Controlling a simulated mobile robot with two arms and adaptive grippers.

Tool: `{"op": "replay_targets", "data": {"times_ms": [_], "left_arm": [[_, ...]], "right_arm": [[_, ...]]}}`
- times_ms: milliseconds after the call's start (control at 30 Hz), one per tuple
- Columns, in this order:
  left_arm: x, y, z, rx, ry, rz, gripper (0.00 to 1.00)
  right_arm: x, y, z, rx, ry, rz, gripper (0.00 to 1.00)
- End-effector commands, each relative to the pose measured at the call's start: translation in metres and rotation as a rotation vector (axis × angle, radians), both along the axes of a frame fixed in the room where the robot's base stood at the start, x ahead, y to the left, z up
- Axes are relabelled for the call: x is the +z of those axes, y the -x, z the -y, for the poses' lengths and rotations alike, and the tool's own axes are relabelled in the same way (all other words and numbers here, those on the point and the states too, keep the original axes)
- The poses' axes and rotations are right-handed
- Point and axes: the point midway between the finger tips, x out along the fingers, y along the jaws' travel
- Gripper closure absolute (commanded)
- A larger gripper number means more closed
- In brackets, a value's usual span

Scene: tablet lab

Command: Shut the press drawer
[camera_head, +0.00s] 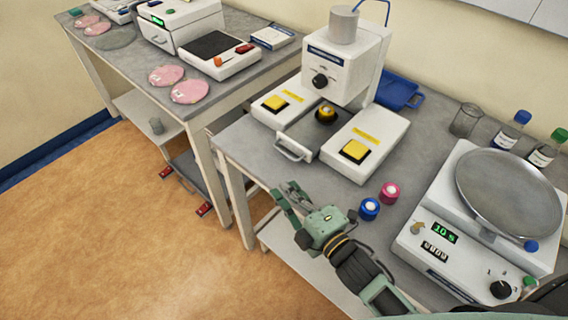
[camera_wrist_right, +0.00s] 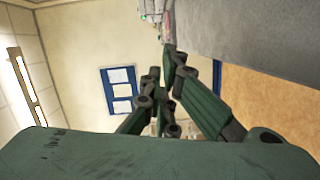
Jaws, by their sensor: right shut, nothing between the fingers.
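The white press (camera_head: 344,55) stands on the grey bench with a yellow button on each side of its base. Its drawer (camera_head: 301,131) lies between the two base blocks and is pulled out a little, its front standing forward of the blocks. A metal bar handle (camera_head: 293,150) is on the drawer front. A yellow and black round piece (camera_head: 326,113) sits at the drawer's back, under the press head. My right gripper (camera_head: 284,189) is shut and empty, in front of the handle and apart from it. In the right wrist view its fingers (camera_wrist_right: 172,58) point towards the bench edge. My left gripper is not in view.
A balance (camera_head: 427,247) is at the right. A second bench (camera_head: 130,62) with pink dishes stands at the left, across a gap.

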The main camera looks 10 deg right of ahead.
Motion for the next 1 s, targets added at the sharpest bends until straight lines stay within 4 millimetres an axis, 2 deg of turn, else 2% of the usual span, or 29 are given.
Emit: {"op": "replay_targets", "data": {"times_ms": [33, 300, 400, 533, 1000], "left_arm": [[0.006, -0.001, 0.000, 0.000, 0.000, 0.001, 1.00], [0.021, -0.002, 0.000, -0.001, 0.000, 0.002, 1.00], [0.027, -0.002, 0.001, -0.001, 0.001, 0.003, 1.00], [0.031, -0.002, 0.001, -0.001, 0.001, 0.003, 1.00], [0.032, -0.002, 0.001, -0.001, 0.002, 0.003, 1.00]], "right_arm": [[0.004, -0.011, -0.004, -0.001, 0.000, 0.003, 1.00], [0.001, -0.061, -0.026, 0.000, -0.002, 0.001, 1.00], [-0.004, -0.069, -0.008, -0.001, 0.005, -0.001, 1.00], [-0.008, -0.076, 0.002, 0.000, 0.004, -0.001, 1.00], [-0.011, -0.080, 0.008, -0.001, 0.001, 0.000, 1.00]]}}
